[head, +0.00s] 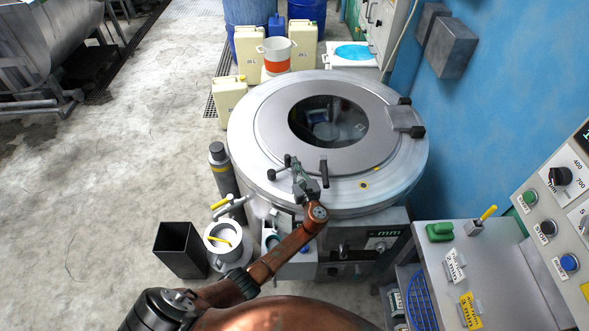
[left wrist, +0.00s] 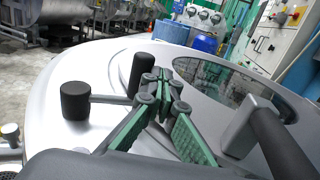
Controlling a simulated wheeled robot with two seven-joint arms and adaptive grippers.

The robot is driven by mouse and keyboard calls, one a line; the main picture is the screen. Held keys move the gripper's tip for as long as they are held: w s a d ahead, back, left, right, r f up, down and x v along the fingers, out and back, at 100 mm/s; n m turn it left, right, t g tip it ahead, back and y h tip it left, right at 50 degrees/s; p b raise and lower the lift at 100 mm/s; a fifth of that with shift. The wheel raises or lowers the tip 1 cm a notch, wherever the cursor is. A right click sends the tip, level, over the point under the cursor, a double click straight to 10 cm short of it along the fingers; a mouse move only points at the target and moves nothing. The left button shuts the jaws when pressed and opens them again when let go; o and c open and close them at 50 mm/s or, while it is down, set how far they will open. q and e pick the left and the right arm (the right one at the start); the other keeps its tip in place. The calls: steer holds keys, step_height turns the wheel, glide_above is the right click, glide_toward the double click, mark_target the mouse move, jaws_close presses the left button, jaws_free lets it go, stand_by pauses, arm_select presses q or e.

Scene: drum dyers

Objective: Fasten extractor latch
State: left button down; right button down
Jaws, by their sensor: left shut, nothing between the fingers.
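The extractor (head: 240,150) is a round grey machine with its lid (head: 270,125) lying down over the drum. The lid has a round glass window (head: 328,121), also in the left wrist view (left wrist: 225,80). A latch lever with black knobs (head: 272,174) is at the lid's front edge; in the left wrist view its knobs (left wrist: 75,101) stand left of and behind the fingers. A dark bar handle (head: 323,172) is just to the right. My left gripper (head: 296,165), with green finger pads (left wrist: 162,85), is shut and empty between knobs and handle. Whether it touches the lever is unclear.
A control panel (head: 555,215) and bench (head: 470,270) stand at the right. A grey cylinder (head: 221,170), white bucket (head: 223,240) and black bin (head: 180,250) stand left of the machine. Canisters (head: 249,47) stand behind it.

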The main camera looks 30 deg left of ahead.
arm_select(q)
steer(key=shift+x, duration=1.6)
steer(key=shift+a, duration=0.1)
steer(key=shift+s, duration=0.1)
steer(key=v, duration=1.2)
steer(key=shift+a, duration=0.15)
